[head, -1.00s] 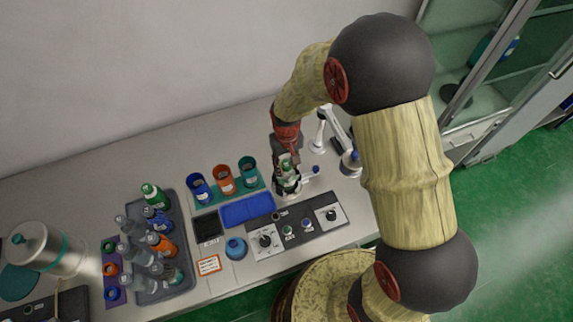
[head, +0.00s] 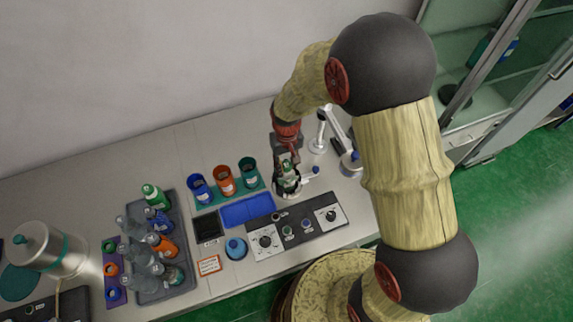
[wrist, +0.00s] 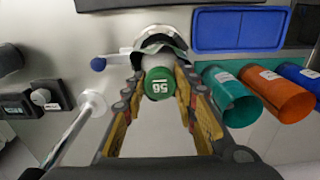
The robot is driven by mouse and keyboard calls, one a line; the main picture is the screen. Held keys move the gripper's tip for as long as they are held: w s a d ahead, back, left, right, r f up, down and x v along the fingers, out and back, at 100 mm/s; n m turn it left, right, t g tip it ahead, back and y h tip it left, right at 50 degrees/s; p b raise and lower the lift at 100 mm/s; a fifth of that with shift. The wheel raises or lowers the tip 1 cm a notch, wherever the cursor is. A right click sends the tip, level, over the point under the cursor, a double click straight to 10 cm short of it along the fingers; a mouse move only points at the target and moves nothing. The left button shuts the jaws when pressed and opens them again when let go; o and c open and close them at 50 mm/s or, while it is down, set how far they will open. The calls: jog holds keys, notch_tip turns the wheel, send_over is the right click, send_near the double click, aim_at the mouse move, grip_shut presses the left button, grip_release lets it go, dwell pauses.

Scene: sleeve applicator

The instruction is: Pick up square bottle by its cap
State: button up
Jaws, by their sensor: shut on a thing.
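A bottle with a green cap (wrist: 158,83) marked 56 stands in a pale ring-shaped holder (wrist: 160,36) of the applicator. My gripper (wrist: 157,78) is shut on the cap, with a fingertip on each side of it in the wrist view. The bottle's body is mostly hidden below the cap, so I cannot tell its shape. In the head view my gripper (head: 287,178) points down at the holder, and its fingers hide most of the bottle.
Blue, orange and teal cups (head: 225,181) stand left of the holder, behind a blue tray (head: 247,210). A control panel (head: 297,229) lies in front. A grey tray (head: 186,282) of several bottles stands further left. A pale post (wrist: 91,104) stands close to my gripper.

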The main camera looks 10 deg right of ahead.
jog(key=shift+r+p, duration=2.2)
jog(key=shift+r, duration=1.3)
